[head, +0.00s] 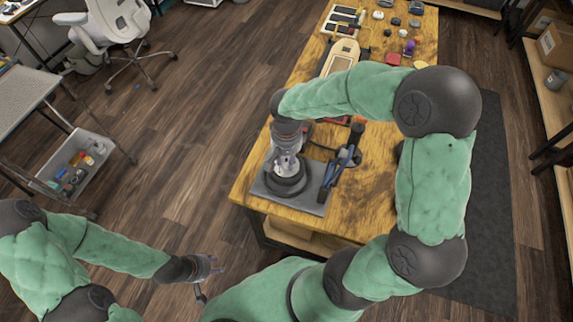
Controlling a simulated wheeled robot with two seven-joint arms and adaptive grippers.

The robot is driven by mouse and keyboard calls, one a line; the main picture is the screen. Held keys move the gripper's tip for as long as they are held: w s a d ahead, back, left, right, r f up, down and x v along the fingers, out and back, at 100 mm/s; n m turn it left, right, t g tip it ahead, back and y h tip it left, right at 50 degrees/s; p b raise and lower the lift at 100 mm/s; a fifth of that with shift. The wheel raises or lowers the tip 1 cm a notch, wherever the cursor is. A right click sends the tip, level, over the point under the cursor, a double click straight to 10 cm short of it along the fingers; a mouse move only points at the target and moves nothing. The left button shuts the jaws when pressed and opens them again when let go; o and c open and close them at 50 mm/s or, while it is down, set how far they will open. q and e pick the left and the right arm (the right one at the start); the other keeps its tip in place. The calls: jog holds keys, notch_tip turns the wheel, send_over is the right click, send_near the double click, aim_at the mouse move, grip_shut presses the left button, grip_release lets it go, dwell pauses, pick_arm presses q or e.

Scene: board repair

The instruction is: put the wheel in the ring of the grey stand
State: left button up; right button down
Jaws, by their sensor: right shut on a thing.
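The grey stand (312,207) lies flat at the near left corner of the wooden table, with a dark ring on it. The dark wheel (287,180) is at the ring, under my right gripper (287,170). My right gripper points down from above and is shut on the wheel. The gripper and wheel hide much of the ring, so I cannot tell whether the wheel is seated or just above it. My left gripper (212,266) is low at the bottom of the view, away from the table, with nothing seen in it; its fingers are too small to judge.
A dark upright tool or clamp (341,168) stands right beside the stand's right side. A skateboard-like board (342,57) and several small parts lie farther back on the table (366,192). A grey cart (100,178) and a white chair (112,25) are at left. The floor between is clear.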

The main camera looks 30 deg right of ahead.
aim_at(286, 161)
jog(key=shift+f+b, duration=0.4)
jog(key=shift+f, duration=1.1)
jog(key=shift+f, duration=0.2)
jog(key=c, duration=0.9)
grip_release()
jog(key=shift+c, duration=0.2)
jog(key=shift+r, duration=0.1)
jog(key=shift+r, duration=0.3)
notch_tip(286, 161, up, 12)
jog(key=p, duration=0.4)
jog(key=shift+f, duration=0.2)
